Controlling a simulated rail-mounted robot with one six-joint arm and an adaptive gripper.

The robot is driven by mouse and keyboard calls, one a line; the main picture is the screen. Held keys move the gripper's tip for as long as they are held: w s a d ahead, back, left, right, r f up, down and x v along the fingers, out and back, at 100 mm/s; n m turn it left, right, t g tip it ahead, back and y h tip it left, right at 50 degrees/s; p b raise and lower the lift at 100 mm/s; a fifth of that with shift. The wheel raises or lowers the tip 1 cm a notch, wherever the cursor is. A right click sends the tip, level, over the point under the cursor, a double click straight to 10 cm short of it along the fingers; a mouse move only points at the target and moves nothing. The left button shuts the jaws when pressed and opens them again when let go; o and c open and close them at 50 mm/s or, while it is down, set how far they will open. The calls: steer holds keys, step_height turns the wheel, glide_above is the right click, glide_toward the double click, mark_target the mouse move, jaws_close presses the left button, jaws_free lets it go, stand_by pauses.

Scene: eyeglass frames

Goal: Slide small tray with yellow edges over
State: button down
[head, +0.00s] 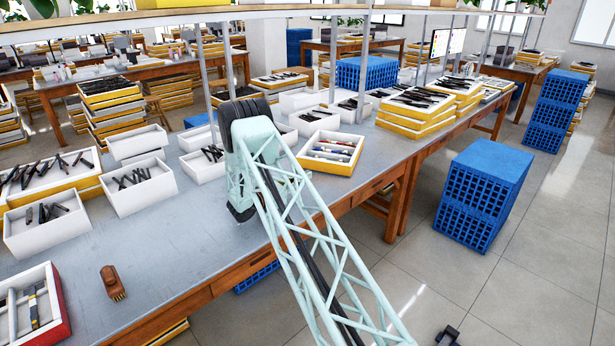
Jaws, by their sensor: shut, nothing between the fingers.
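A small white tray with yellow edges (346,168) sits on the grey worktable, just right of my arm's far joint. It holds several slim items, some blue, red and dark. Its left side lies close to my arm's lattice link. My arm crosses the picture from the bottom to the table. I cannot make out my gripper.
White bins (141,197) with dark frames stand at left; a red-edged tray (66,322) and brown brush (113,283) are nearer. Yellow-edged tray stacks (415,124) stand at right. Blue crates (483,190) stand on the floor. The table's front left is mostly clear.

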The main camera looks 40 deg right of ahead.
steer(key=shift+s+a+r, duration=0.15)
steer(key=shift+a+r, duration=0.05)
steer(key=shift+r, duration=0.55)
steer(key=s+a+r+m+g+y, duration=0.1)
steer(key=s+a+r+m+y, duration=0.15)
steer(key=s+a+r, duration=0.65)
steer(key=s+a+r+m+g+y, duration=0.15)
steer(key=s+a+r+m, duration=0.35)
steer(key=r, duration=0.6)
steer(key=s+a+r+m+g+y, duration=0.1)
steer(key=s+a+r+m+y, duration=0.2)
steer(key=s+a+r, duration=0.5)
steer(key=s+a+r+m+t+y, duration=0.2)
steer(key=s+a+r+y, duration=0.1)
steer(key=s+a, duration=0.8)
steer(key=s+a+r+m+t+y, duration=0.2)
steer(key=s+a+r+m+y, duration=0.1)
steer(key=s+a, duration=0.9)
steer(key=s+a+r+m+t+y, duration=0.2)
steer(key=s+a+y, duration=0.3)
steer(key=s+a, duration=0.6)
steer(key=s+r+t, duration=0.1)
steer(key=s, duration=0.2)
steer(key=shift+a+r+m, duration=0.15)
steer(key=shift+a+m, duration=0.2)
steer(key=shift+a, duration=0.05)
steer(key=shift+s+r, duration=0.1)
